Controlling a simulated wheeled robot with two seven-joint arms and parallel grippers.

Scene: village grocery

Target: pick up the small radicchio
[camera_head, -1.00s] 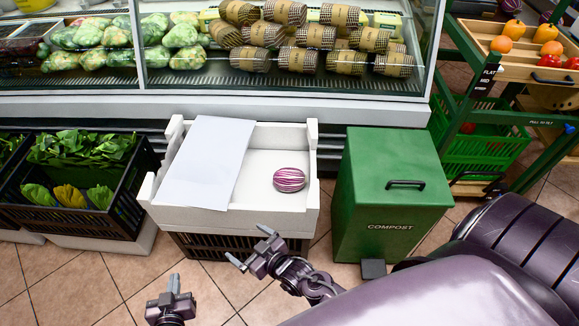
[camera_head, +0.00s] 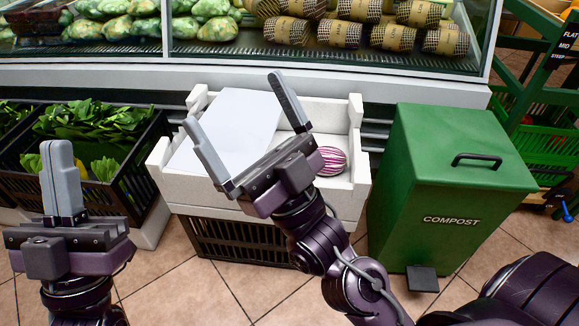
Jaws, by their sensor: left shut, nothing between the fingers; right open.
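The small radicchio (camera_head: 333,160) is a round, purple-and-white striped head. It lies in the right part of the white crate (camera_head: 225,196), partly hidden behind my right gripper. My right gripper (camera_head: 238,108) is open and empty, with its fingers spread over the crate, to the left of the radicchio in the picture. My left gripper (camera_head: 56,160) is shut and empty, pointing up in front of the black crate of greens at the left.
A white sheet (camera_head: 236,120) covers the left part of the white crate, which stands on a black crate (camera_head: 240,240). A green compost bin (camera_head: 450,185) stands close on the right. A black crate of greens (camera_head: 130,185) is at the left. The glass-fronted display case (camera_head: 330,75) is behind.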

